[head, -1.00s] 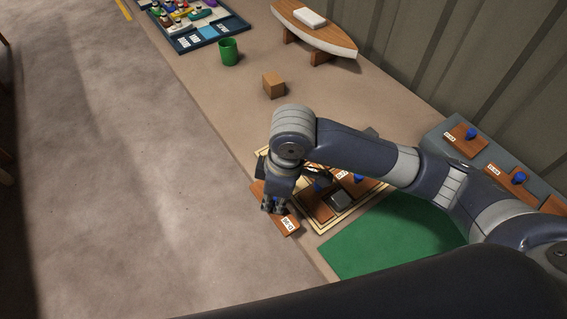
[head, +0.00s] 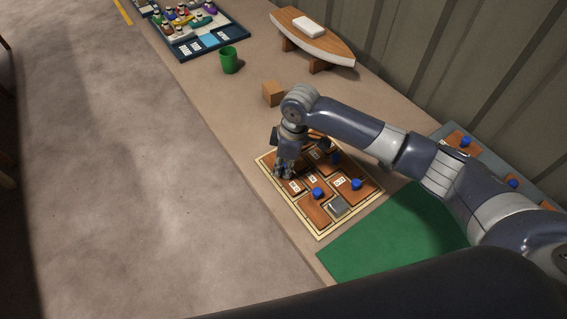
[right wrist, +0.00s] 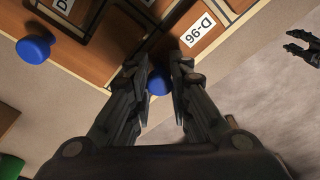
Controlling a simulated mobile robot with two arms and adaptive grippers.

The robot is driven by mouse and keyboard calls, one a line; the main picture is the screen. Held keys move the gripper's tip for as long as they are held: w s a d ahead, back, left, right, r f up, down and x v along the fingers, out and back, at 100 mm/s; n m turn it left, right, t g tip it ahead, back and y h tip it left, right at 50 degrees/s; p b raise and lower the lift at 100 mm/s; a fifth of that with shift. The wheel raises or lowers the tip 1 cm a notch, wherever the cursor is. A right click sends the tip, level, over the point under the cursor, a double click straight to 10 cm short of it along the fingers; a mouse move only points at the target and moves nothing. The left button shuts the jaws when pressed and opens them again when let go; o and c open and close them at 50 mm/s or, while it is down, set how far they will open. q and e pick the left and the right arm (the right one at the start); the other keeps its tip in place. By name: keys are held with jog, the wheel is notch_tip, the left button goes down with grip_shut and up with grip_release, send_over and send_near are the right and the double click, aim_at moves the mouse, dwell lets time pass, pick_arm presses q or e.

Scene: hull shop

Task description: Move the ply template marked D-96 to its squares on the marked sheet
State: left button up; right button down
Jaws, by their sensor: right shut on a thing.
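The ply template marked D-96 (right wrist: 217,40) is a brown board with a white label and a blue knob (right wrist: 158,82). My right gripper (right wrist: 158,76) is shut on that knob. In the head view the gripper (head: 285,173) is at the left part of the marked sheet (head: 352,214), with the D-96 template under it, its label facing up. Whether the template rests flat on the sheet I cannot tell. Other brown templates with blue knobs (head: 356,184) lie on the sheet. My left gripper (right wrist: 302,46) shows at the right edge of the wrist view, fingers apart and empty.
A wooden block (head: 272,93), green cup (head: 229,60), boat model (head: 318,45) and tray (head: 215,40) stand farther back. More templates (head: 465,142) lie on a grey shelf at right.

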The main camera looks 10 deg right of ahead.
jog(key=shift+f, duration=0.2)
jog(key=c, duration=1.5)
grip_release()
jog(key=shift+o, duration=0.2)
notch_tip(320, 180, up, 12)
jog(key=d+b, duration=0.1)
jog(key=shift+s+d, duration=0.3)
jog(key=shift+s, duration=0.1)
